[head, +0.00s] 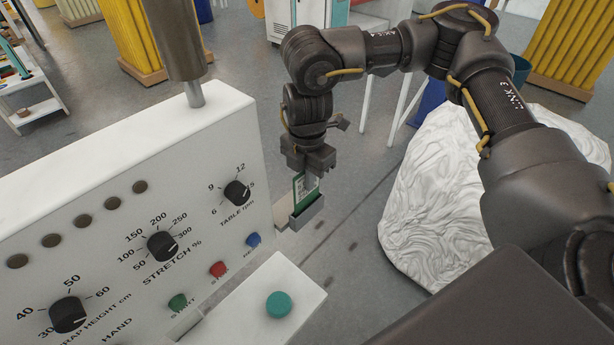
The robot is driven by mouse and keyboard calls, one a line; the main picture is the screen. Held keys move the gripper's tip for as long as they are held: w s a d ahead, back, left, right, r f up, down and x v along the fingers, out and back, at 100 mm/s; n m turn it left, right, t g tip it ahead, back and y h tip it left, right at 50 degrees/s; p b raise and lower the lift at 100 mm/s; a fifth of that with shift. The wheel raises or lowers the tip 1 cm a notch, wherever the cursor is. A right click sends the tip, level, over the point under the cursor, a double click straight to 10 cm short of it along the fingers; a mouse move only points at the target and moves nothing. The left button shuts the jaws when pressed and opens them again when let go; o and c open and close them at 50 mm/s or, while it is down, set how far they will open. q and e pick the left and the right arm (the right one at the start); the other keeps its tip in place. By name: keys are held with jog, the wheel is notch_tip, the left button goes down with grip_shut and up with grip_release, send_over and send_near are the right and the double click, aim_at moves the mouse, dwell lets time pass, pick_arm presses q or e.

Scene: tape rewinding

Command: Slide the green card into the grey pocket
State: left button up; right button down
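The green card (305,192) has a white printed label and stands upright at the top of the grey pocket (308,216). Its lower edge is hidden behind the pocket's front wall, so the card appears to be at least partly inside. My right gripper (306,172) is directly above the pocket, pointing down, with its fingers at the card's top edge. The fingers appear closed around the card, though the contact is small in the picture. My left gripper is not in view.
A white control panel (110,215) with black knobs and coloured buttons fills the left. A white ledge with a teal button (279,304) is in front. A white wrapped bundle (435,200) stands right of the pocket. Grey floor (350,240) lies between them.

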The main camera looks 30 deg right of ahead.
aim_at(307, 205)
jog(key=shift+f+b, duration=0.9)
jog(key=shift+f, duration=0.65)
jog(key=shift+f, duration=0.75)
jog(key=c, duration=1.6)
grip_release()
jog(key=shift+o, duration=0.5)
jog(key=o, duration=0.3)
jog(key=shift+o, duration=0.2)
jog(key=shift+r, duration=0.1)
